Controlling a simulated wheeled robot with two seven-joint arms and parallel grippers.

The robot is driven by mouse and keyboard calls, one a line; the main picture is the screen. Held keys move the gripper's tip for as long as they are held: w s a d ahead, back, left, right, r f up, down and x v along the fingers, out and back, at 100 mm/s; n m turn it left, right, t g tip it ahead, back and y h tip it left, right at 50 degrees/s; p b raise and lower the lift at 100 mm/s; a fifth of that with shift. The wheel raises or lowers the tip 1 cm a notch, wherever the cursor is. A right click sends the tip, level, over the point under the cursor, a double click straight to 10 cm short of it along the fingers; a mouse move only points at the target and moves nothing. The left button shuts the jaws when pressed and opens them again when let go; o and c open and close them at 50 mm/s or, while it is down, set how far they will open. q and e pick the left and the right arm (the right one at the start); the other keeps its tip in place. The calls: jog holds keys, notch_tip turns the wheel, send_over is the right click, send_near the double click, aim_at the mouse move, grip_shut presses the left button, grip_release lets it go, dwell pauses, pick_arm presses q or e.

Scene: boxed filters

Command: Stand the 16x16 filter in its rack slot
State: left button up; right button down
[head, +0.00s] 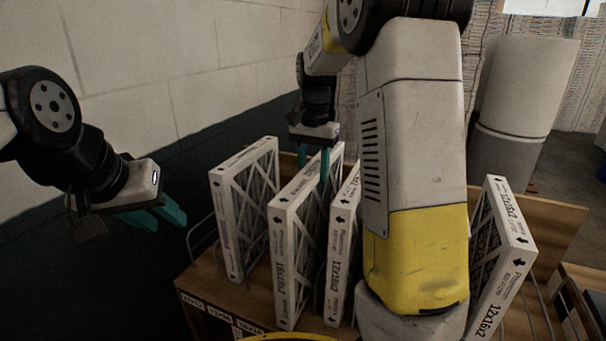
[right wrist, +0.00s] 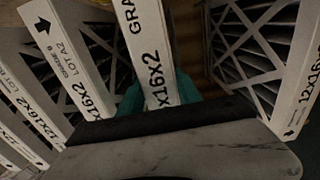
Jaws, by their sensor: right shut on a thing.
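The 16x16 filter (head: 284,262) is a white-framed panel with its size printed on the near edge. It stands roughly upright at the wooden rack (head: 205,285), between two other filters. My right gripper (head: 316,168) reaches down from above and is shut on its upper part. In the right wrist view, the held filter (right wrist: 147,45) runs between teal fingers, its first digits hidden. Its lower edge is partly hidden in the head view, so I cannot tell how it sits in a slot. My left gripper (head: 158,218) is open and empty, left of the rack.
A filter (head: 232,225) stands on the left, and a 12x16 filter (head: 340,250) stands close on the right. Another 12x16 filter (head: 505,265) leans further right. Wire dividers (head: 545,305) rise from the rack. My right arm hides its middle. A wall lies behind on the left.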

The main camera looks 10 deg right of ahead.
jog(key=shift+f, duration=0.45)
jog(key=c, duration=0.8)
grip_release()
jog(key=shift+c, duration=0.2)
notch_tip(320, 180, up, 12)
jog(key=s+f+n+t+y, duration=0.1)
jog(key=s+f+n+t, duration=0.1)
jog(key=s, duration=0.9)
jog(key=s+a+f+n+t+y, duration=0.1)
jog(key=s+f+n+t, duration=0.2)
jog(key=s, duration=0.9)
jog(key=shift+a+n+t, duration=0.15)
jog(key=shift+n+t, duration=0.45)
jog(key=shift+n, duration=0.6)
